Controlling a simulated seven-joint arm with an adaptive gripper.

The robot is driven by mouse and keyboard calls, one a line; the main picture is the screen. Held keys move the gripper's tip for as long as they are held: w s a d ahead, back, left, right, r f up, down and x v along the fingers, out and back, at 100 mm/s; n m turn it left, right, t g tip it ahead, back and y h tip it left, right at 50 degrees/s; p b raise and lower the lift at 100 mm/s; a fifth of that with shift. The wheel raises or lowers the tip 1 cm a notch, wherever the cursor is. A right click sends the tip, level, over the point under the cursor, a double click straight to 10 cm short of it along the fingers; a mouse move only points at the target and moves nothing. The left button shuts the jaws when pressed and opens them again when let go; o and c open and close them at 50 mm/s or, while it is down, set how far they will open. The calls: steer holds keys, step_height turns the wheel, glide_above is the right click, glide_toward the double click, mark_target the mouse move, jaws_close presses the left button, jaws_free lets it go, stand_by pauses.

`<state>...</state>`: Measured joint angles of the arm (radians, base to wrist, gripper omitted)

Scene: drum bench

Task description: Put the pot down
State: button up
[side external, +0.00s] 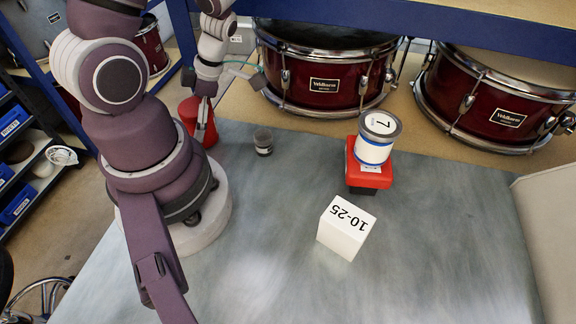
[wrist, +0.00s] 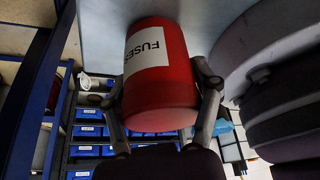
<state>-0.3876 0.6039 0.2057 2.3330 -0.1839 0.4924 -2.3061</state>
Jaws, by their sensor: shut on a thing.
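A red pot (wrist: 165,100) with a white label reading "FUSES" fills the middle of the wrist view. My gripper (wrist: 160,82) is shut on it, one finger on each side. In the side external view the red pot (side external: 188,113) is at the back left of the bench, just behind my arm's base. My gripper (side external: 203,122) hangs down in front of it and hides part of it. I cannot tell whether the pot's underside touches the bench.
A small grey jar (side external: 263,141) stands to the pot's right on the grey bench top (side external: 270,215). A white "10-25" block (side external: 346,228) and a white can (side external: 377,140) on a red block (side external: 368,176) stand farther right. Red drums (side external: 325,80) line the back.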

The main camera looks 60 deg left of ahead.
steer(key=shift+f, duration=0.1)
steer(key=o, duration=1.3)
steer(key=w+d+r+m, duration=0.1)
steer(key=w+r, duration=0.4)
steer(key=r, duration=0.7)
steer(key=w+d+r+m+t, duration=0.1)
steer(key=d+r+m+t, duration=0.2)
steer(key=m, duration=1.3)
steer(key=w+d+r+m+t+h, duration=0.1)
steer(key=d+m+t, duration=0.6)
steer(key=m, duration=0.9)
steer(key=shift+w+d+r+m, duration=0.4)
steer(key=shift+w+d+r, duration=0.3)
steer(key=shift+r, duration=0.6)
